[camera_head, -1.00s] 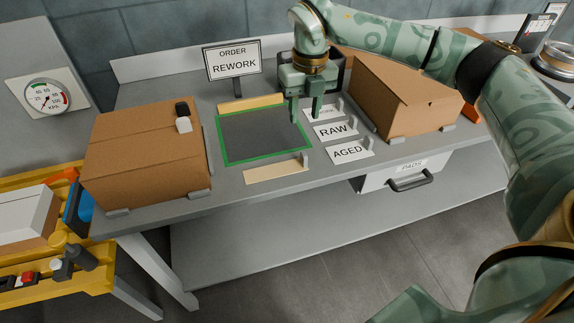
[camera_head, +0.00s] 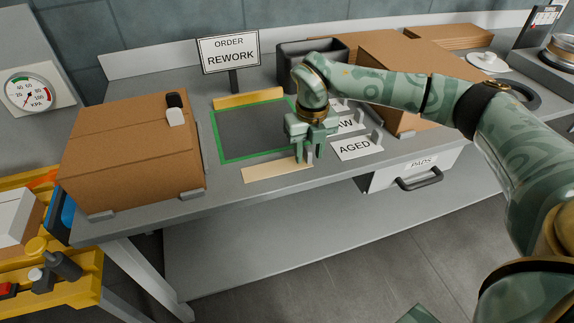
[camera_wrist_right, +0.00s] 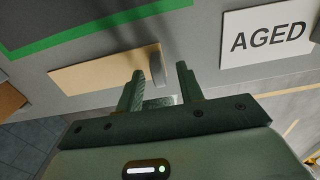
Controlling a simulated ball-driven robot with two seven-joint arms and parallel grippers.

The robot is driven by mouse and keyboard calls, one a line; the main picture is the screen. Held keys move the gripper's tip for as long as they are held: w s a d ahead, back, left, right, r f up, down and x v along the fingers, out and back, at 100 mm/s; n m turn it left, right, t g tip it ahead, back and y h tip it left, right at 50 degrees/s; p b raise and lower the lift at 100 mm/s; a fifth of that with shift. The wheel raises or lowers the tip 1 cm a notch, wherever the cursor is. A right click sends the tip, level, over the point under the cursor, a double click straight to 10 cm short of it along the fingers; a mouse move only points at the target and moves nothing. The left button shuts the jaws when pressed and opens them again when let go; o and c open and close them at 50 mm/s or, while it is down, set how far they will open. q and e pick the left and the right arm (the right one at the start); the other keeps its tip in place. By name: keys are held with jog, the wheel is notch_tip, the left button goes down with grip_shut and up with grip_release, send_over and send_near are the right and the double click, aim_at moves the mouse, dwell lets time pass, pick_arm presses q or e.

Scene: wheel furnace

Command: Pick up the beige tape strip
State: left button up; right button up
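The beige tape strip (camera_head: 272,171) lies flat on the bench in front of the green-framed dark mat (camera_head: 262,157). In the wrist view the strip (camera_wrist_right: 100,73) has a grey upright tab (camera_wrist_right: 157,66) at its right end. My right gripper (camera_head: 308,160) is over that end, pointing down. The wrist view shows its fingers (camera_wrist_right: 160,70) apart, with the tab in line with the gap between them. Nothing is held. Whether the fingers reach around the tab is unclear. In the head view the gripper hides the strip's right end. My left gripper is out of view.
A second, yellower strip (camera_head: 248,99) lies behind the mat. A cardboard box (camera_head: 135,150) stands left, with another box (camera_head: 385,60) behind my right arm. The AGED card (camera_head: 354,148) lies right of the gripper. The REWORK sign (camera_head: 229,54) stands at the back.

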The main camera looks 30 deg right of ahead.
jog(key=shift+w+f, duration=0.1)
jog(key=shift+f, duration=0.45)
jog(key=shift+r, duration=0.2)
grip_shut()
